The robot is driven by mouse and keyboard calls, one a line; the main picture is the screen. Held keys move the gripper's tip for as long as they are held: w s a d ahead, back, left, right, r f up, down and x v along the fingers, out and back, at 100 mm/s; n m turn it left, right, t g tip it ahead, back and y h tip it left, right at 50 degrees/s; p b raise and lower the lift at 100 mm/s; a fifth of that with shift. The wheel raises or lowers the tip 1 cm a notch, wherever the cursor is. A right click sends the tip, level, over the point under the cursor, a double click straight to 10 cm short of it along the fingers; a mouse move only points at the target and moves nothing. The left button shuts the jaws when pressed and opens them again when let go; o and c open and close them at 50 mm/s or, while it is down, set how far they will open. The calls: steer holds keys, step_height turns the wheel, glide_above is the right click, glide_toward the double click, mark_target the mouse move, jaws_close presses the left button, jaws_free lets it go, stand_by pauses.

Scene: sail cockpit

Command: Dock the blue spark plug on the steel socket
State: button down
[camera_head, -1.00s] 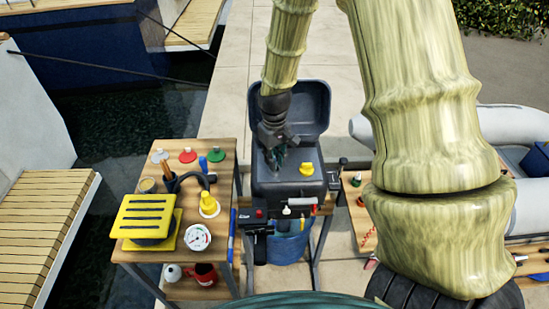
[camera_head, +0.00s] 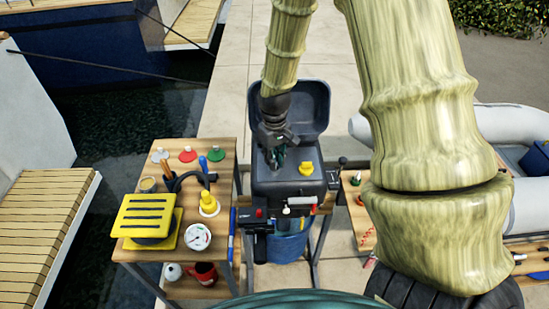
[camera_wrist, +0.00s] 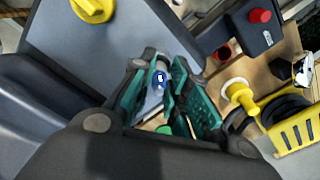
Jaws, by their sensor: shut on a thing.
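My gripper (camera_head: 276,157) is over the dark grey engine housing (camera_head: 288,186), in front of its raised lid. In the wrist view its green-lined fingers (camera_wrist: 172,100) are closed around a pale, slim part with a round blue end (camera_wrist: 159,79) that bears a white mark. This looks like the blue spark plug. The fingers hide much of its body. I cannot make out the steel socket or tell whether the plug touches it.
A yellow cap (camera_head: 306,168) sits on the housing, right of my gripper. The wooden table (camera_head: 222,164) at left holds a yellow slotted block (camera_head: 147,216), a gauge (camera_head: 198,237), a yellow-topped bottle (camera_head: 208,203) and coloured discs. A black control box (camera_head: 253,219) adjoins the housing.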

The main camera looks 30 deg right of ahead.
steer(key=shift+f, duration=0.65)
steer(key=c, duration=1.7)
jaws_free()
steer(key=shift+o, duration=0.2)
steer(key=shift+r+p, duration=4.2)
steer(key=shift+r, duration=1.35)
steer(key=shift+s+f, duration=0.1)
